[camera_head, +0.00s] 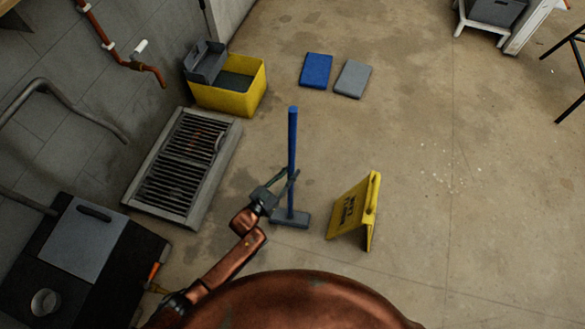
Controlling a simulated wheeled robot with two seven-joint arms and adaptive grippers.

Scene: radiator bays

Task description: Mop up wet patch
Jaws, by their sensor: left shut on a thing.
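A mop with a blue upright handle (292,140) and a flat grey head (289,219) stands on the concrete floor in the head view. My left gripper (284,183) comes in from the lower left and is shut on the lower part of the handle, above the head. The mop head appears to rest on the floor. A darker area of floor (240,182) shows between the mop and the floor grate; I cannot tell for sure whether it is the wet patch. My right gripper is not in view.
A yellow folding floor sign (352,212) stands just right of the mop. A yellow bucket (232,93) and a metal floor grate (181,165) lie to the left. Blue (316,71) and grey (352,79) pads lie behind. Floor at right is mostly clear.

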